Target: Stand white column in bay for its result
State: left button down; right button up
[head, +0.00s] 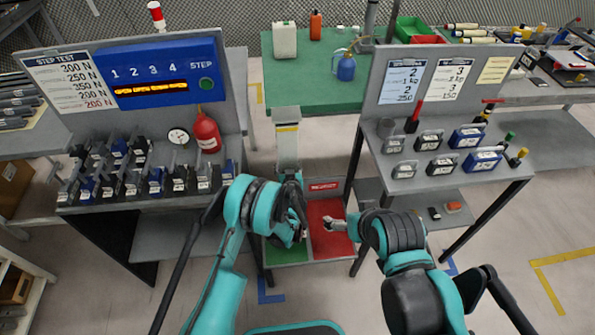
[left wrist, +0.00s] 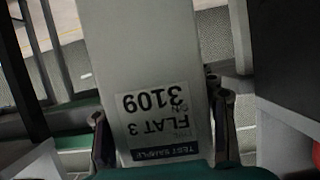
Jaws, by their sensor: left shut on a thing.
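The white column (head: 287,145) is upright in the middle of the head view, with a yellow and dark band near its top. My left gripper (head: 291,180) is shut on its lower part. In the left wrist view the column (left wrist: 145,50) carries an upside-down label reading TEST SAMPLE, FLAT 3, 3109, and a finger of my left gripper (left wrist: 162,130) lies on each side. Below are a green bay (head: 290,253) and a red bay (head: 327,245), side by side; the red one has a red sign. My left arm partly hides the green bay. My right gripper (head: 335,223) is over the red bay; its jaw gap is unclear.
A blue STEP panel (head: 155,75) with lit orange display stands left, beside a force list (head: 75,80). Several dark weights (head: 130,180) and a red bottle (head: 205,133) are on that bench. The right bench (head: 420,175) holds labelled blocks. A green table (head: 320,85) is behind.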

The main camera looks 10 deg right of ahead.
pick_arm(q)
jog(key=w+a+f+b, duration=0.2)
jog(key=a+f+b, duration=0.1)
jog(key=f, duration=0.3)
jog(key=shift+a+f, duration=0.15)
jog(key=shift+w, duration=0.1)
jog(key=c, duration=0.5)
grip_release()
jog(key=shift+f, duration=0.1)
jog(key=shift+c, duration=0.2)
